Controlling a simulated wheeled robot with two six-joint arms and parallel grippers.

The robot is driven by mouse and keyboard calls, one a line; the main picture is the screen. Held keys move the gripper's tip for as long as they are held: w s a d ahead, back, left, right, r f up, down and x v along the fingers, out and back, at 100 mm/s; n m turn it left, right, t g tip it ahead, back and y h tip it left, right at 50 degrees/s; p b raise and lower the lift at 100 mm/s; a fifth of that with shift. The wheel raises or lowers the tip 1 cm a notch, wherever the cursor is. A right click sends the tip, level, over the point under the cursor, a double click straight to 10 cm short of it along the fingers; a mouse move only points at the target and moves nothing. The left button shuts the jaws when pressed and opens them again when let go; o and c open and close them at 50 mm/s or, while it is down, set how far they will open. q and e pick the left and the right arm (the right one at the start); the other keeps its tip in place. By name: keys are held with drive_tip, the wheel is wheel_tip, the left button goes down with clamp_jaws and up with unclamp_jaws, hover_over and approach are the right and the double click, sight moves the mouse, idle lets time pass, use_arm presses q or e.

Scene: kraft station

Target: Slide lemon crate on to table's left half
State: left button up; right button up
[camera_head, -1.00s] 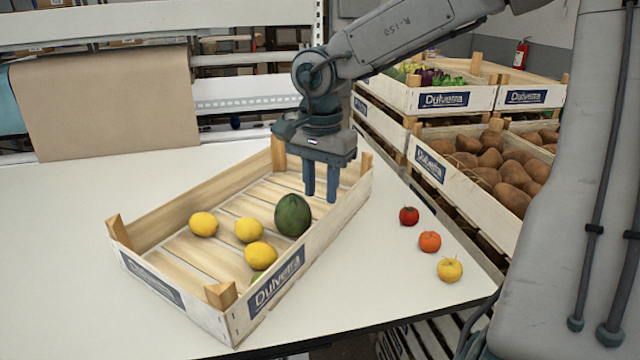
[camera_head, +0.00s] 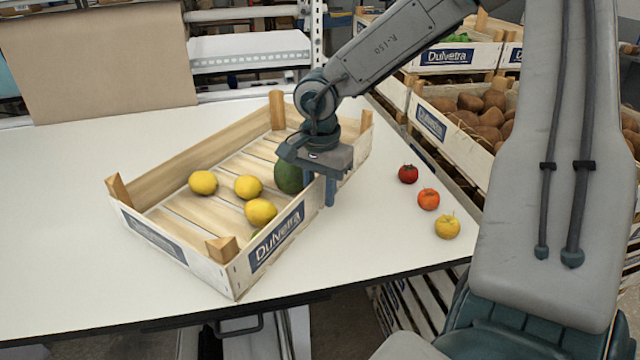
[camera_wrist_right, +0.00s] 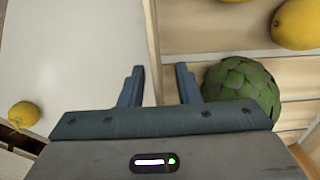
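The wooden lemon crate (camera_head: 180,262) stands at an angle on the white table (camera_head: 60,200). It holds several lemons (camera_head: 203,182) and a green artichoke-like item (camera_head: 289,178), which shows clearly in the right wrist view (camera_wrist_right: 240,88). My right gripper (camera_head: 319,192) is open at the crate's right long wall. In the right wrist view, its two fingers (camera_wrist_right: 160,82) stand apart on either side of that wall, one inside and one outside, with gaps showing. My left gripper is not in view.
A tomato (camera_head: 408,173), an orange fruit (camera_head: 428,199) and a yellow fruit (camera_head: 447,227) lie on the table right of the crate. Stacked crates with potatoes (camera_head: 480,115) stand beyond the right edge. The table's left side is clear.

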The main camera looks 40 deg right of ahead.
clamp_jaws()
idle(1.4)
